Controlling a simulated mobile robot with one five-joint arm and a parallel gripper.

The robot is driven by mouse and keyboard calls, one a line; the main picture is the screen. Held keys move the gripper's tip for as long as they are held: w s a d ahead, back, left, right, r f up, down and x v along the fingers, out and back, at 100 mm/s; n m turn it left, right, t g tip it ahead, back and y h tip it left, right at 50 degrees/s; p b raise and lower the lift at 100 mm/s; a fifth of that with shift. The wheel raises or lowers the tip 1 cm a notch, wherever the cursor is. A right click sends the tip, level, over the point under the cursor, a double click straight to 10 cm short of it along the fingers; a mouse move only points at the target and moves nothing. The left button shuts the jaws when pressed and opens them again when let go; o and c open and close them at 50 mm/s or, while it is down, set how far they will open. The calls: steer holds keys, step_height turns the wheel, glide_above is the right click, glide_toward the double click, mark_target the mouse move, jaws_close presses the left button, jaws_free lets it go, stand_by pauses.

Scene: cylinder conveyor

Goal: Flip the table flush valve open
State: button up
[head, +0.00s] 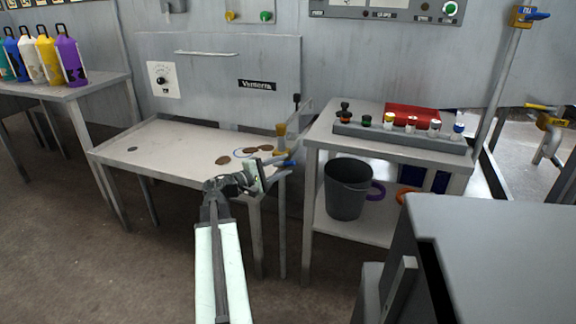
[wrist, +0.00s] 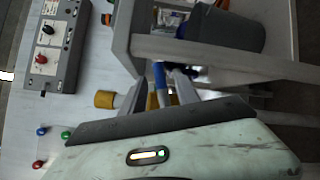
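The table flush valve (head: 280,138) stands at the right end of the low pale table (head: 165,150). It has a brass-yellow body and a blue lever (head: 287,163). In the wrist view the blue lever (wrist: 160,74) shows in the gap between my fingers, with brass-yellow parts (wrist: 104,99) beside them. My gripper (head: 262,172) is at the table's front right corner, close to the valve. Its fingers (wrist: 158,90) look apart, and I cannot tell whether either touches the lever. My arm hides part of the table's corner.
Several brown discs (head: 222,160) lie on the table. A higher bench (head: 330,131) stands close on the right, with a grey bucket (head: 348,188) on its lower shelf. A grey cabinet (head: 500,235) fills the lower right. Colored bottles (head: 70,60) stand far left. The floor at left is clear.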

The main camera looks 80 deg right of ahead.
steer(key=shift+x, duration=1.25)
jaws_close()
stand_by(0.4)
